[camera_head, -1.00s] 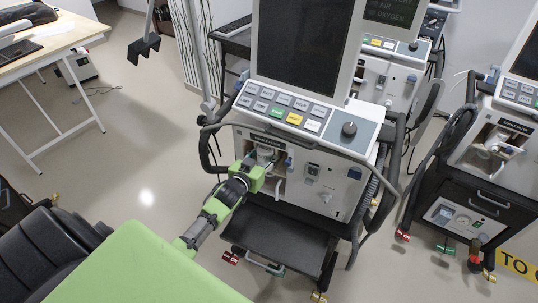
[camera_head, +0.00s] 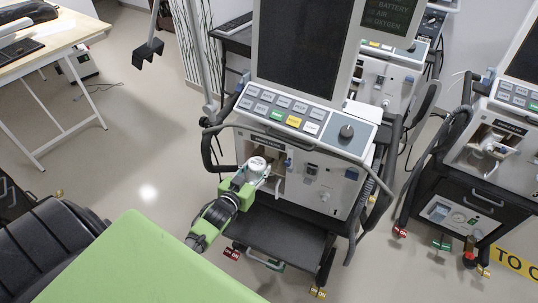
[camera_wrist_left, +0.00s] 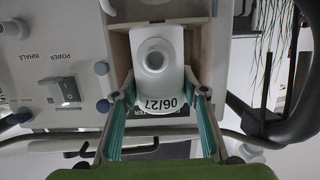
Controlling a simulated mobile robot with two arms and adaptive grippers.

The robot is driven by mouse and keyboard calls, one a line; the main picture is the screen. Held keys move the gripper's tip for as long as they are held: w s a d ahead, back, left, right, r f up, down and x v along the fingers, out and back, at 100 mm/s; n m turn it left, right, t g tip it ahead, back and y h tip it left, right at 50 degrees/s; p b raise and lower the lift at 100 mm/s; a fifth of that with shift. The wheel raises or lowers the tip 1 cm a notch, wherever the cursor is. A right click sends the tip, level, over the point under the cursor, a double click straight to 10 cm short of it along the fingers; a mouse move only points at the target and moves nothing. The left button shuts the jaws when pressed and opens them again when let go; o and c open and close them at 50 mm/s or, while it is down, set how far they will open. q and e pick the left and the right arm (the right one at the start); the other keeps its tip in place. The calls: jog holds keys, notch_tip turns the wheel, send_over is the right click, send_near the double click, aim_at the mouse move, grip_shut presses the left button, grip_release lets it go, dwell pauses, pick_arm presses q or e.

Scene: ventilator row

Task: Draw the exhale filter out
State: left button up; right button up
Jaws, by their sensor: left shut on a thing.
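The exhale filter (camera_head: 257,163) is a white piece with a round port, at the lower left of the middle ventilator's front panel (camera_head: 325,182). My left gripper (camera_head: 251,174) is shut on it. In the left wrist view the filter (camera_wrist_left: 158,60) shows its round port and a label reading 06/27, with the left gripper's teal-padded fingers (camera_wrist_left: 158,112) on its two sides. The filter is in front of an open beige-walled recess (camera_head: 277,181). How much of it is still inside is hard to tell. My right gripper is not in view.
A dark shelf (camera_head: 285,240) is below the panel, and a curved black handle (camera_head: 208,150) stands to the left. A power switch (camera_wrist_left: 62,90) is beside the recess. Another ventilator (camera_head: 490,150) stands at the right. A green surface (camera_head: 140,265) fills the lower left.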

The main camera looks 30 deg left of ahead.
aim_at(253, 175)
pick_arm(q)
jog(key=shift+s+d+p, duration=0.15)
jog(key=shift+s+p, duration=0.2)
jog(key=shift+s, duration=0.6)
jog(key=shift+s+d+p, duration=0.1)
jog(key=shift+s+p, duration=0.25)
jog(key=shift+s, duration=0.6)
